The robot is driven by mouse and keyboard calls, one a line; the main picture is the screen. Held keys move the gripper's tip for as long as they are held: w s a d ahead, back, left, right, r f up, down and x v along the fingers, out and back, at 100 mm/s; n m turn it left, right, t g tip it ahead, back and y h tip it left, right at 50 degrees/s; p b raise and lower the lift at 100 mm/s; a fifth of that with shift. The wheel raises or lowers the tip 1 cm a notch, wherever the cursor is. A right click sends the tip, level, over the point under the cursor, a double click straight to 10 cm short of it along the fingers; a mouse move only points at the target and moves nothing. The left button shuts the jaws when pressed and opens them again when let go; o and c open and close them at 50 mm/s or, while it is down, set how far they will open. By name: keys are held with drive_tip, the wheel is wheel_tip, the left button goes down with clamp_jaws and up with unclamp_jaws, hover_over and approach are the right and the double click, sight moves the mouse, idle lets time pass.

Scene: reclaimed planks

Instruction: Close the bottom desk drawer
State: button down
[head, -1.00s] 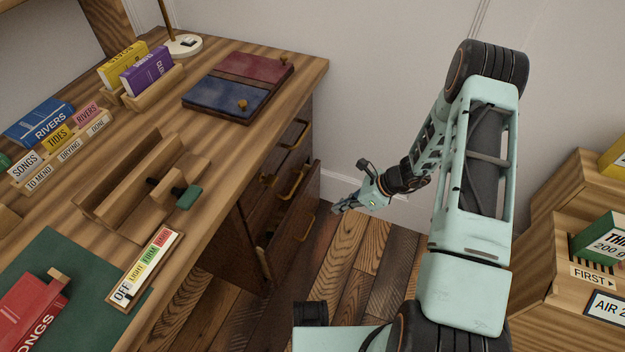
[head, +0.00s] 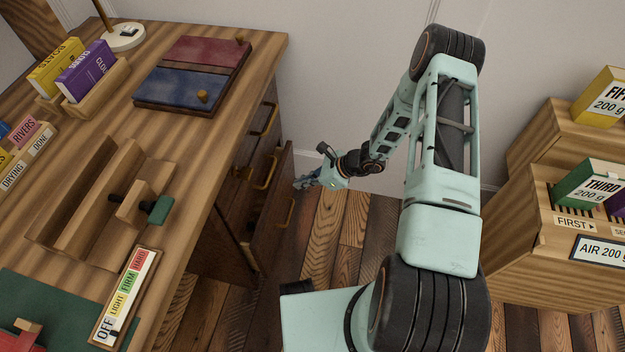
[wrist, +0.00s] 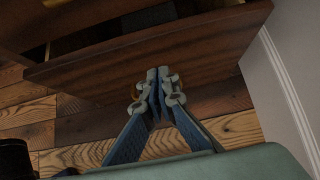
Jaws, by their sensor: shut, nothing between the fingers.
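The desk's bottom drawer (head: 272,222) stands open at the desk's right end, its dark wood front out past the drawers above. A brass handle (head: 284,207) is on that front. In the wrist view the drawer front (wrist: 205,60) spans the upper middle, with part of the dark interior showing over its top edge. My gripper (head: 305,182) is shut and empty, just right of the front. In the wrist view its fingertips (wrist: 159,72) point at the front and partly hide the handle. I cannot tell whether they touch it.
Upper drawers (head: 262,135) have brass handles. The desk top (head: 215,150) holds books, a wooden holder and a folder. A white wall (wrist: 290,85) runs close on the right in the wrist view. Plank floor (head: 340,225) is clear around the drawer. A wooden box stand (head: 545,255) is at right.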

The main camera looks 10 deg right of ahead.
sight(279, 184)
drive_tip(key=shift+w+a+f+b, duration=0.1)
drive_tip(key=shift+w+a, duration=0.2)
drive_tip(key=shift+a, duration=0.45)
drive_tip(key=shift+w+a+f+b, duration=0.15)
drive_tip(key=shift+w+a, duration=0.1)
drive_tip(key=shift+a, duration=0.5)
drive_tip(key=shift+w+a+f+b, duration=0.1)
drive_tip(key=shift+w+a, duration=0.2)
drive_tip(key=shift+a, duration=0.45)
